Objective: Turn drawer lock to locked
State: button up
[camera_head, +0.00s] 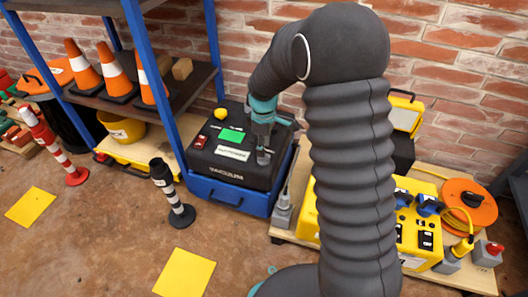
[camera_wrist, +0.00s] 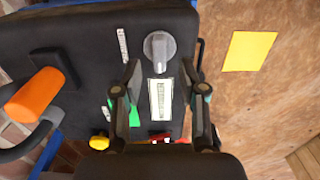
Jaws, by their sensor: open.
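A black panel box (camera_head: 225,168) with a blue drawer (camera_head: 250,204) under it stands against the brick wall; the drawer looks closed. In the wrist view, a round grey knob (camera_wrist: 159,46) with a raised grip sits on the black panel (camera_wrist: 85,30). It may be the drawer lock; I cannot read its markings. My gripper (camera_wrist: 160,68) is open, its two fingers either side of the knob's near edge, apart from it in the picture. In the head view my gripper (camera_head: 263,157) points down over the panel's right part and hides the knob.
The panel also has a green screen (camera_head: 232,135), a red switch (camera_head: 200,141) and a yellow button (camera_head: 220,113). An orange handle (camera_wrist: 38,95) stands left in the wrist view. A blue shelf post (camera_head: 172,95) is left of the box; a yellow unit (camera_head: 425,215) is right.

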notch_tip(320, 180, up, 8)
jog(key=shift+r, duration=0.1)
jog(key=shift+m, duration=0.3)
dwell(0.4)
jog(key=s+d+r+m+t+p, duration=0.1)
jog(key=s+d+r+m, duration=0.3)
jog(key=s, duration=0.5)
jog(key=s+d+r+m+t+p, duration=0.2)
jog(key=s+d+r+m, duration=0.2)
jog(key=s+r, duration=0.4)
jog(key=s+d+r+m+t+p, duration=0.2)
jog(key=s+r+m, duration=0.3)
jog(key=s, duration=0.6)
jog(key=shift+s+d+r+t, duration=0.2)
jog(key=shift+d+r+t, duration=0.1)
jog(key=shift+d+r, duration=0.65)
